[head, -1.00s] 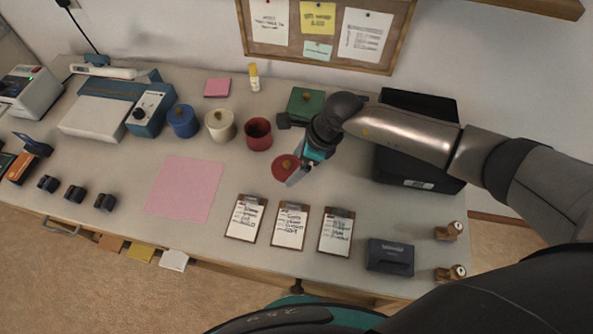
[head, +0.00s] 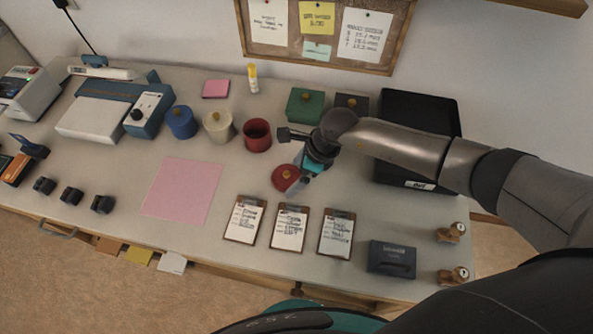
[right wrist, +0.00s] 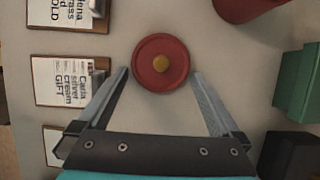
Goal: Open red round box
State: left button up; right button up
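The red round box (head: 257,136) stands open on the table, its dark inside showing. Its red lid (head: 285,178), with a brass knob, lies apart on the tabletop to the lower right of the box. In the right wrist view the lid (right wrist: 148,77) lies ahead of and between the open fingers, with gaps on both sides. A bit of the box (right wrist: 243,8) shows at the upper right there. My right gripper (head: 299,180) is open and empty, just right of the lid; it also shows in the right wrist view (right wrist: 160,76). My left gripper is out of view.
Blue (head: 181,123) and cream (head: 219,126) round boxes stand left of the red one. Green (head: 305,106) and dark grey (head: 351,104) boxes stand behind my gripper. Several clipboards (head: 290,227) lie in front of the lid. A pink sheet (head: 181,190) lies left.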

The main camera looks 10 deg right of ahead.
jog(key=shift+r, duration=0.1)
jog(key=shift+r, duration=0.25)
jog(key=p+v, duration=0.2)
jog(key=v, duration=0.9)
jog(key=shift+d+r, duration=0.2)
jog(key=shift+r, duration=0.1)
